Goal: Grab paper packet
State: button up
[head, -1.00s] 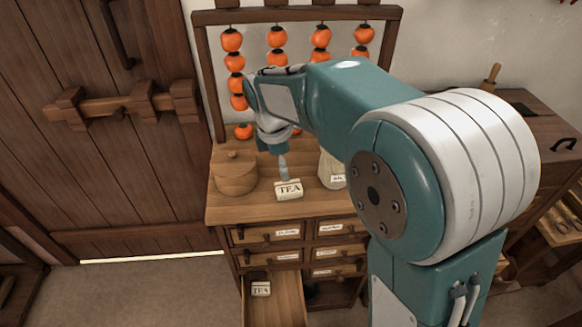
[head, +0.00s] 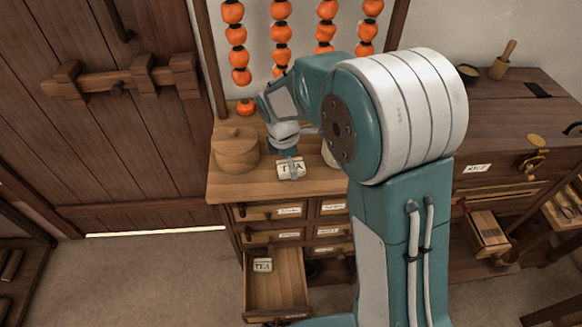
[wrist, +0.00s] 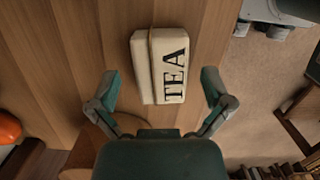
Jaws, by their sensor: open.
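The paper packet (head: 291,173), cream and lettered TEA, lies on the wooden top of the drawer cabinet (head: 232,181). My gripper (wrist: 160,82) is open and empty, fingers apart from the packet's sides. In the head view my gripper (head: 287,158) is just over the packet and partly covers it.
A round lidded wooden box (head: 235,154) stands left of the packet. A pale item right of it is mostly hidden by my arm. Strings of orange fruit (head: 281,55) hang behind.

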jog(key=shift+f, duration=0.5)
jog(key=shift+c, duration=0.3)
jog(key=c, duration=1)
jog(key=shift+o, duration=0.2)
jog(key=shift+r, duration=0.15)
